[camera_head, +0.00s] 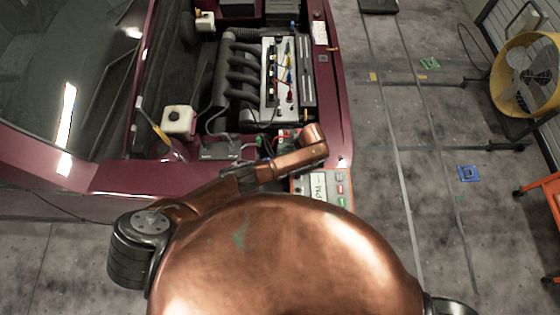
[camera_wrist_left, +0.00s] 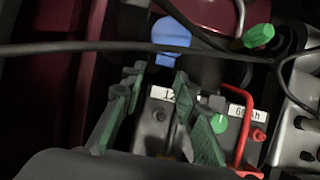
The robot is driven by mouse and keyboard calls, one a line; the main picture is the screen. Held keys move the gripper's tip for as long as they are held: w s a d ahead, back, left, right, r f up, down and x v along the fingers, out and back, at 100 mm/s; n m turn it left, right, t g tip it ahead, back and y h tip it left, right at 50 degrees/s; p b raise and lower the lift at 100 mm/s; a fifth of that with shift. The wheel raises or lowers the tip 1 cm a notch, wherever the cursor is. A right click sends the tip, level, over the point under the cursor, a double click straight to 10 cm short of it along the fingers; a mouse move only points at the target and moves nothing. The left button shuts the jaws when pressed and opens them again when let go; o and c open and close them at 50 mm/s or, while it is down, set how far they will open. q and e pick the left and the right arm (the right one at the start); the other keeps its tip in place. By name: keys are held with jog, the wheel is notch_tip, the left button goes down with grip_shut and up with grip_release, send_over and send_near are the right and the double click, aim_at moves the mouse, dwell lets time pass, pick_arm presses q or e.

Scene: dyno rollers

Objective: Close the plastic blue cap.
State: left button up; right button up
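The blue cap (camera_wrist_left: 171,33) shows in the left wrist view as a rounded blue piece just beyond my fingertips, with a dark cable crossing below it. I cannot tell whether it is open or closed, and I cannot make it out in the head view. My left gripper (camera_wrist_left: 158,78) is open, with green-padded fingers apart and nothing seen between their tips. It is a little short of the cap, over a dark battery (camera_wrist_left: 154,129) with white labels. In the head view my copper left arm reaches over the engine bay and hides the gripper. My right gripper is not in view.
Cables, a red handle-like bar (camera_wrist_left: 247,115) and a green cap (camera_wrist_left: 258,36) crowd the gripper. The engine (camera_head: 262,75) and maroon car body (camera_head: 338,90) surround the arm. A meter (camera_head: 318,186) stands by the car's edge. A yellow fan (camera_head: 527,75) stands at right; the floor between is mostly clear.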

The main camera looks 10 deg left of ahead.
pick_arm(q)
jog(key=shift+o, duration=0.3)
jog(key=v, duration=1.2)
jog(key=shift+w+d, duration=0.1)
jog(key=shift+d, duration=0.05)
